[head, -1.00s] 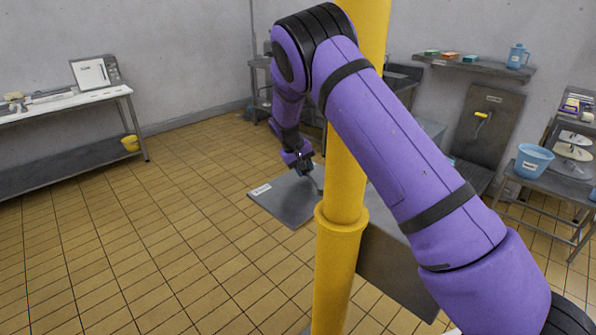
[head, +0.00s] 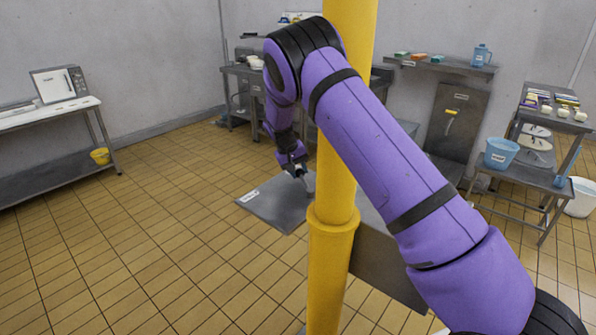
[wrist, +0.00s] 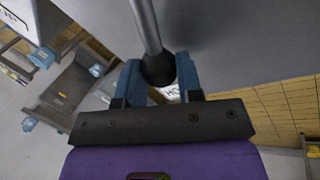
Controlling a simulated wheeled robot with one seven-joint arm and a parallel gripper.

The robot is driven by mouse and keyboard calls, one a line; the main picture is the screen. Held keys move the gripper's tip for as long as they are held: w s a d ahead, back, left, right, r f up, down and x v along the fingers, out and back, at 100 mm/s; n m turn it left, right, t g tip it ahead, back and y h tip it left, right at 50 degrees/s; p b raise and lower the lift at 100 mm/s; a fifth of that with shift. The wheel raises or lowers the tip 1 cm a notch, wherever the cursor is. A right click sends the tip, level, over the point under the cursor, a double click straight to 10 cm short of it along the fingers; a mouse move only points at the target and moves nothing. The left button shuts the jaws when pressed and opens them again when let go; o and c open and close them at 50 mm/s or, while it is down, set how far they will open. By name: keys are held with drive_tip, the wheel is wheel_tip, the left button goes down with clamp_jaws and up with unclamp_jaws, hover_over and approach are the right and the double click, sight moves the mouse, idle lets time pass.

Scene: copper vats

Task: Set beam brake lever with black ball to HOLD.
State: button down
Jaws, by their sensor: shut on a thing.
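The lever (wrist: 146,25) is a grey metal rod ending in a black ball (wrist: 158,70) in the wrist view. My gripper (wrist: 158,62) has its blue fingers on both sides of the ball and is shut on it. A white label (wrist: 172,93) with partly hidden letters, "HO", shows behind the ball. In the head view my gripper (head: 300,174) is above a grey plate (head: 282,210), just left of the yellow post. The plate bears a white label (head: 249,196) too small to read. The ball is hard to make out there.
A white-topped table (head: 50,112) is at left. A blue bucket (head: 501,153) stands on a bench at right. Tiled floor at left is clear.

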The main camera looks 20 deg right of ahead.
drive_tip(key=c, duration=0.8)
unclamp_jaws()
drive_tip(key=shift+d, duration=0.2)
drive_tip(key=shift+a, duration=0.1)
drive_tip(key=v, duration=1)
drive_tip(key=shift+a+r, duration=0.1)
drive_tip(key=shift+r, duration=0.25)
